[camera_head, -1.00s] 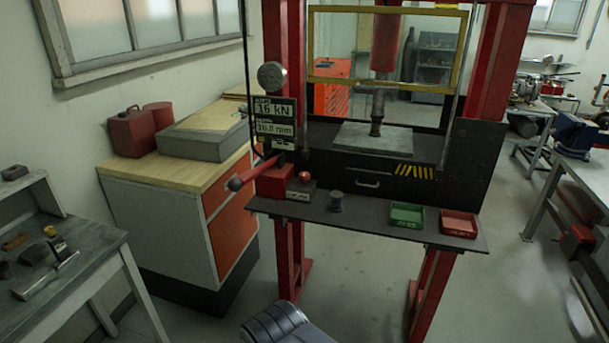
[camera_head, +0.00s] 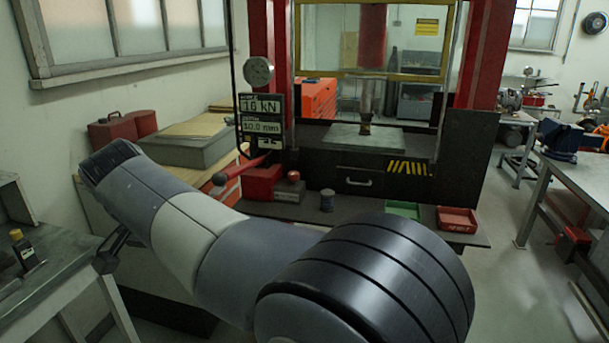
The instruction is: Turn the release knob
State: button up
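The release knob looks to be the small red knob (camera_head: 293,176) on a small labelled block, beside the red pump box (camera_head: 262,183) on the press's front shelf. My arm crosses the foreground from bottom right to upper left. A dark piece (camera_head: 106,258) sticks out under it at the left, seemingly part of my gripper. It is well left of the knob and apart from it. My arm hides the rest, so its opening does not show.
The red-framed press (camera_head: 481,65) carries a round gauge (camera_head: 258,71) and a display (camera_head: 260,104) reading about 16 kN. A dark spool (camera_head: 327,200), a green tray (camera_head: 403,209) and a red tray (camera_head: 457,219) stand on the shelf. A workbench (camera_head: 12,290) is at left.

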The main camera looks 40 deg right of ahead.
aim_at(293, 176)
jog(key=i+z, duration=0.1)
jog(key=z, duration=0.25)
jog(key=i+l+z, duration=0.1)
jog(key=z, duration=0.3)
jog(key=i+z, duration=0.15)
jog(key=z, duration=0.2)
jog(key=i+j, duration=0.15)
jog(key=i, duration=0.35)
jog(key=i+j, duration=0.1)
jog(key=i, duration=0.45)
